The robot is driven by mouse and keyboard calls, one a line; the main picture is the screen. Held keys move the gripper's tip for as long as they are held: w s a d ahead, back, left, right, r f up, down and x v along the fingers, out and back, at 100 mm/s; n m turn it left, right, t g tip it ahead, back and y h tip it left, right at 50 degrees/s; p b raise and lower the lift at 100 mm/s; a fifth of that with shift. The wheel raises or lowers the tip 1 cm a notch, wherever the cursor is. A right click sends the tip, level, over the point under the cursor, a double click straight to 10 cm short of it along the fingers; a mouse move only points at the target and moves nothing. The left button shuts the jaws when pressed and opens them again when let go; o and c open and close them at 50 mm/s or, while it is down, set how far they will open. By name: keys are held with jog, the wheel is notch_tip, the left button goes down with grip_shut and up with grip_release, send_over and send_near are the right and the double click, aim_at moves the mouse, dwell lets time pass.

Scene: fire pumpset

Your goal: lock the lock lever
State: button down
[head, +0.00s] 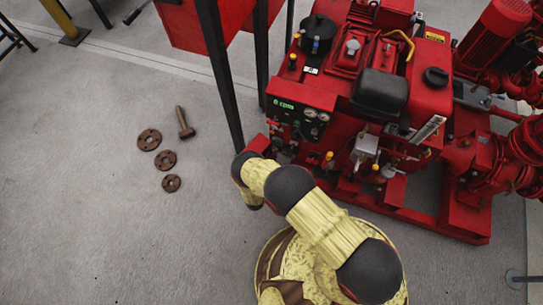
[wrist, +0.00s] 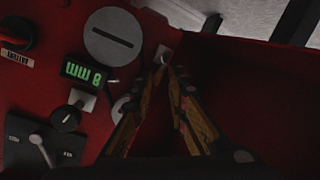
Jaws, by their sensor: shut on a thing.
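My gripper (wrist: 167,68) reaches in from the bottom of the wrist view, its two yellow-brown fingers closing together at the tips. The tips are shut on a small pale grey piece (wrist: 163,53) at the right edge of the red control panel (wrist: 60,15). It looks like the lock lever, but it is dark and mostly covered, so its exact shape and angle cannot be told. In the head view my arm reaches to the lower left corner of the pump's control panel (head: 294,119); the gripper and lever are hidden there.
Beside the fingers on the panel are a grey slotted disc (wrist: 112,38), a green display (wrist: 83,72), a black knob (wrist: 66,118) and a dial (wrist: 42,145). A dark post (head: 221,80) stands close left of my arm. Rusty flanges (head: 166,160) and a hammer (head: 184,122) lie on open floor.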

jog(key=c, duration=1.7)
grip_release()
jog(key=shift+c, duration=0.2)
jog(key=v, duration=1.2)
